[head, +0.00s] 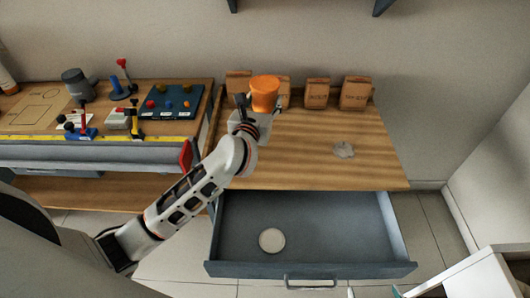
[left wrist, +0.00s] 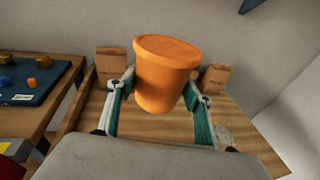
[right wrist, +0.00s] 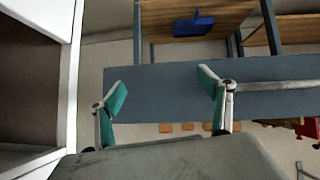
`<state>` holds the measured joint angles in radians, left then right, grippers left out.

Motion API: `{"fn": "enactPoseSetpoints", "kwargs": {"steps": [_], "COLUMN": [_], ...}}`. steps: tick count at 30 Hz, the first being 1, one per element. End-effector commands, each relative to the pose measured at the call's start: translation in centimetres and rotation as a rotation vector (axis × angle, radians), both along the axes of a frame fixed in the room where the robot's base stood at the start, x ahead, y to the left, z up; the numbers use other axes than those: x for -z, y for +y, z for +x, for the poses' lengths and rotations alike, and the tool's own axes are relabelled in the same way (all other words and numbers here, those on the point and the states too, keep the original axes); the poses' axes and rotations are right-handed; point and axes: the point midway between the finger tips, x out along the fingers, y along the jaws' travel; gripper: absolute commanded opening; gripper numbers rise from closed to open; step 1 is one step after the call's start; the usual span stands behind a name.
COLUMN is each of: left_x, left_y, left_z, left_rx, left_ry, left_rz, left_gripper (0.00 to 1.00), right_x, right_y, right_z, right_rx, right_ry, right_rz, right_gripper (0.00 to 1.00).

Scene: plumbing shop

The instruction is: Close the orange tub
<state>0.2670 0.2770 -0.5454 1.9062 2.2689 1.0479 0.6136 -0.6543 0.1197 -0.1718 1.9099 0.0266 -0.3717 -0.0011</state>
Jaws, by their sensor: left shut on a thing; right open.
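The orange tub (head: 264,94) is held upright by my left gripper (head: 252,108) above the back left of the wooden worktop. In the left wrist view the tub (left wrist: 165,75) sits between the two fingers, which are shut on its sides. A round whitish disc (head: 271,240) lies in the open drawer. My right gripper (right wrist: 165,92) is open and empty in the right wrist view, in front of a blue-grey panel.
The blue-grey drawer (head: 345,225) is pulled out below the worktop (head: 300,170). Several cardboard boxes (head: 355,93) stand along the back. A crumpled clear item (head: 343,150) lies at the right. A bench (head: 100,125) with tools is at left. The worktop's middle is clear.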

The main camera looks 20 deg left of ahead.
Motion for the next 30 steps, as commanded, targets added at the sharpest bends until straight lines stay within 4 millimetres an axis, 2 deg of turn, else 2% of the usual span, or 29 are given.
{"fn": "enactPoseSetpoints", "kwargs": {"steps": [9,13,26,30], "left_x": [0.0,1.2,11.3,14.6], "left_y": [0.0,0.0,0.0,0.0], "left_z": [0.1,0.1,0.0,0.1], "left_rx": [0.0,-0.001,-0.001,0.0], "left_ry": [0.001,0.003,0.006,0.002], "left_rz": [0.0,0.001,0.003,0.002], "left_gripper": [0.17,0.17,0.17,0.17], "right_x": [0.0,0.0,0.0,0.9], "right_y": [0.0,0.0,0.0,0.5], "right_z": [0.0,0.0,0.0,0.3], "right_rx": [0.0,0.0,0.0,-0.005], "right_ry": [0.001,0.0,-0.001,-0.011], "right_rz": [0.0,0.0,0.0,0.009], "right_gripper": [0.79,0.79,0.79,0.79]}}
